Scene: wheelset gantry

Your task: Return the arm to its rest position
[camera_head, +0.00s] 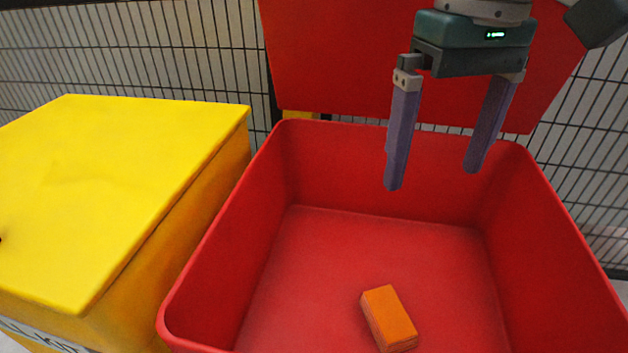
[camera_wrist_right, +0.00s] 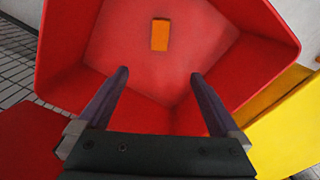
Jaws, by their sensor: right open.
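My right gripper (camera_head: 433,180) comes in from the top right of the head view. Its two purple fingers are spread apart and empty, pointing down over the far part of a red bin. In the right wrist view the open fingers (camera_wrist_right: 157,75) show above the bin, with nothing between them. An orange block (camera_head: 388,318) lies on the floor of the bin, apart from the gripper. The block also shows in the right wrist view (camera_wrist_right: 160,34), beyond the fingertips. My left gripper is not in view.
The open red bin (camera_head: 222,240) has its raised red lid (camera_head: 330,60) behind the right gripper. A closed yellow box (camera_head: 110,180) stands to the left. A wire mesh fence (camera_head: 150,50) runs along the back.

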